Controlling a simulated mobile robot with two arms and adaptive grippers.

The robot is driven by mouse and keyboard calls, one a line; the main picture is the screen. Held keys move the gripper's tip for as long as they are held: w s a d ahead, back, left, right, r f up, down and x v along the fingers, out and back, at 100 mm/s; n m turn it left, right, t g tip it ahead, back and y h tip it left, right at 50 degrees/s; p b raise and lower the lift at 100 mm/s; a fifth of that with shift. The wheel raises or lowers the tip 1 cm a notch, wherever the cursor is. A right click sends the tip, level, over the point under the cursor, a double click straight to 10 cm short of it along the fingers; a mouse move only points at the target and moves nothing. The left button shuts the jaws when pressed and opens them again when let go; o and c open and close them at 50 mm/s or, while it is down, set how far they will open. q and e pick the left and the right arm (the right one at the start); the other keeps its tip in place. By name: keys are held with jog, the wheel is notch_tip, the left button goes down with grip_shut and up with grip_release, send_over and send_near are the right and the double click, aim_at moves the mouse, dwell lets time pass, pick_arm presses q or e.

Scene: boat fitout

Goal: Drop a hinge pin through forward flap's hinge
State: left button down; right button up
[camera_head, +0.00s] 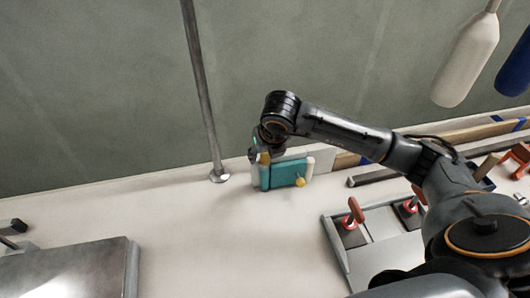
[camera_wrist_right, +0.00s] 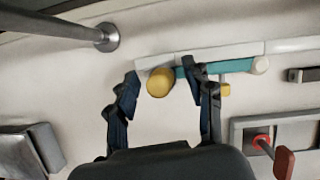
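The teal flap (camera_head: 285,174) stands at the back of the white deck, beside a white upright block. It shows edge-on in the right wrist view (camera_wrist_right: 236,66). A yellow knob (camera_head: 300,182) sticks out of its front. A larger yellow round head (camera_wrist_right: 160,82), perhaps the hinge pin's, sits by the flap's left end. My right gripper (camera_wrist_right: 162,78) is above this end. Its fingers are spread on either side of the yellow head, with a gap on both sides. In the head view my wrist partly hides this spot. The pin's shaft is not visible. My left gripper is not in view.
A metal post (camera_head: 206,100) rises left of the flap. A tray (camera_head: 385,245) with red-handled parts lies front right. A grey box (camera_head: 70,272) stands front left. White (camera_head: 467,58) and blue fenders hang top right. The deck between is clear.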

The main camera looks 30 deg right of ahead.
jog(key=shift+r, duration=0.2)
jog(key=v, duration=1.1)
jog(key=shift+s+r, duration=0.25)
